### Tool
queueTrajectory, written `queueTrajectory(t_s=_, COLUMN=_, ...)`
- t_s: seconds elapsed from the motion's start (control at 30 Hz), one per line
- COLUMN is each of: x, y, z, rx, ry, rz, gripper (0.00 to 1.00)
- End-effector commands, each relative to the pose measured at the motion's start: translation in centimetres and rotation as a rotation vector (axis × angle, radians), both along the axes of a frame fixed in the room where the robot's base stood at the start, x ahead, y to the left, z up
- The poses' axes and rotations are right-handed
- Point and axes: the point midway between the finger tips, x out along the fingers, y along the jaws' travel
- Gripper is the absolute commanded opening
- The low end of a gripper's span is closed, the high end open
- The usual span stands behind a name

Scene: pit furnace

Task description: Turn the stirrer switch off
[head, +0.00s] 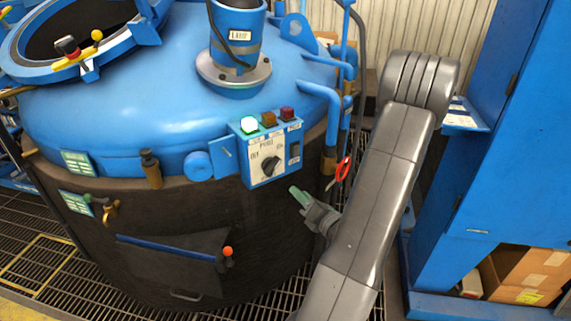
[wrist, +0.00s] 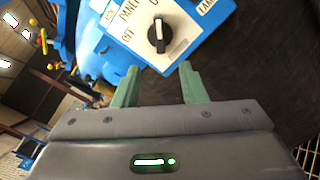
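The switch is a black rotary knob (head: 271,166) on a white plate on the front of a blue control box (head: 257,183). The box is mounted on the side of the blue-topped furnace vessel. In the wrist view the knob (wrist: 159,35) has a light pointer mark at its upper end, turned away from the OFF label on its left. My gripper (head: 298,193) is below and right of the box in the head view. In the wrist view the green fingers of my gripper (wrist: 160,82) are spread apart and empty, short of the knob, with no contact visible.
A blue cabinet (head: 483,160) stands farther right.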

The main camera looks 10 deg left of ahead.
Motion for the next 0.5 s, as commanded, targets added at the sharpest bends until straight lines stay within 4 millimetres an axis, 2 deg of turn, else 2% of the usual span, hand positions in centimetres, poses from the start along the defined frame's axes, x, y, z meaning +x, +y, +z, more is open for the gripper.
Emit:
queueTrajectory(t_s=0.27, x=2.1, y=2.2, z=0.0, rx=0.001, ry=0.0, rz=0.004, gripper=0.38)
queueTrajectory(t_s=0.5, x=5.3, y=5.3, z=0.1, rx=0.0, ry=-0.002, rz=0.006, gripper=0.38)
